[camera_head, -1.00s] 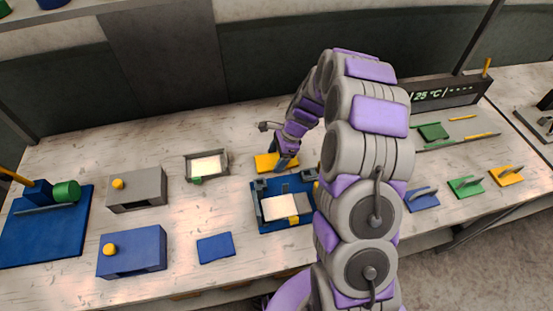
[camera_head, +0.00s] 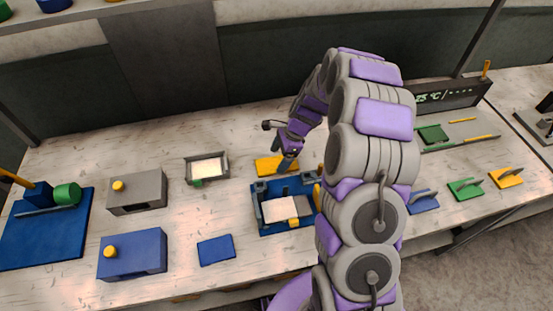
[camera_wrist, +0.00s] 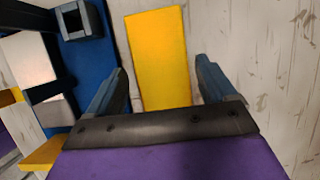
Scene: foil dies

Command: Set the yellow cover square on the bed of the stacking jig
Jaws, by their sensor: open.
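The yellow cover (camera_head: 268,166) is a flat plate lying on the bench just behind the stacking jig. It also shows in the wrist view (camera_wrist: 158,52), long side running away from me. My gripper (camera_head: 287,164) is low over the cover's right part in the head view. In the wrist view my two fingers (camera_wrist: 162,82) are apart, one on each side of the cover's near end, with nothing visibly gripped. The stacking jig (camera_head: 262,222) has a blue base, dark blocks and a pale sheet (camera_head: 280,212) on its bed. My arm hides part of the jig's right side.
A grey tray (camera_head: 190,172) with a pale sheet stands left of the cover. A blue plate (camera_head: 216,249) lies at the front. Grey (camera_head: 140,193) and blue (camera_head: 135,256) boxes with orange knobs stand further left. Small handled pieces lie right of my arm.

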